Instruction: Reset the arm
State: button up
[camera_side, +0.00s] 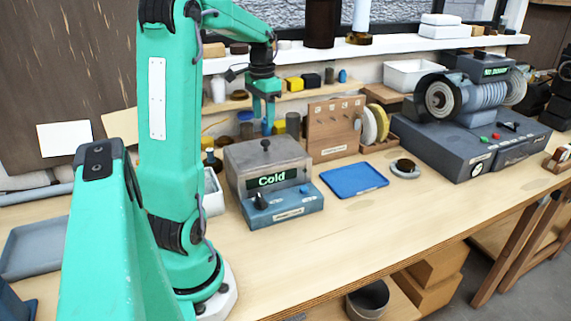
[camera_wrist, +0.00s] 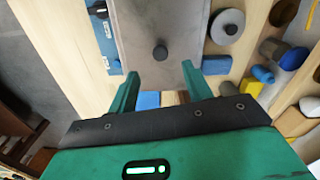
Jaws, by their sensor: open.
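My arm is raised and bent forward over the bench in the side view. My gripper (camera_side: 263,112) points down above and behind the grey-lidded box with the "Cold" display (camera_side: 265,165). In the wrist view my gripper (camera_wrist: 160,76) has its two green fingers apart, with nothing seen held between them. The box's grey lid (camera_wrist: 160,20) and its black knob (camera_wrist: 160,52) show just beyond the fingertips. A blue object (camera_wrist: 148,100) shows in the gap between the fingers, lower down; I cannot tell what it is.
A blue mat (camera_side: 354,180) and a small saucer with a dark round piece (camera_side: 405,168) lie right of the box. A wooden rack (camera_side: 335,125) and a grinder-like machine (camera_side: 465,115) stand behind. The bench front (camera_side: 350,240) is clear. Shelves with small parts line the wall.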

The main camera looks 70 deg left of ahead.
jog(key=w+d+r+m+t+y, duration=0.1)
jog(key=d+r, duration=0.1)
jog(key=d, duration=0.6)
jog(key=d+r+t, duration=0.1)
jog(key=d+r, duration=0.1)
jog(key=d, duration=0.6)
jog(key=s+d+f+m+t+h, duration=0.1)
jog(key=s+d+t, duration=0.2)
jog(key=d, duration=1.1)
jog(key=shift+s+d+f+t, duration=0.3)
jog(key=shift+s+f, duration=0.05)
jog(key=shift+s, duration=1.3)
